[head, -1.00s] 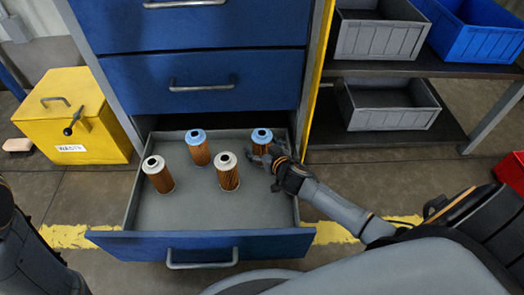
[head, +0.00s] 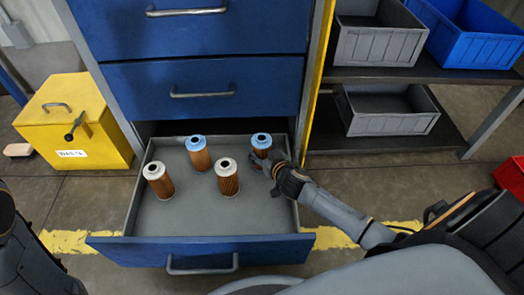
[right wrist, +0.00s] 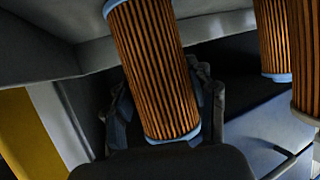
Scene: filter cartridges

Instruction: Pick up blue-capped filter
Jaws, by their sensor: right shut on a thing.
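A blue-capped filter (head: 261,142) with an orange-brown pleated body stands at the back right of the open drawer (head: 215,222). My right gripper (head: 262,160) is shut on it; in the right wrist view the filter (right wrist: 152,70) sits between the fingers (right wrist: 165,110). A second blue-capped filter (head: 198,153) stands at the back middle, also partly visible in the right wrist view (right wrist: 273,35). Two white-capped filters stand nearer, one at the left (head: 158,180) and one in the middle (head: 227,177). My left gripper is out of view.
The drawer's right wall lies close to my right gripper. Closed blue drawers (head: 205,87) rise behind. A yellow waste box (head: 70,115) stands at the left. Grey bins (head: 388,108) and a blue bin (head: 470,32) are on the right shelves. The drawer's front floor is bare.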

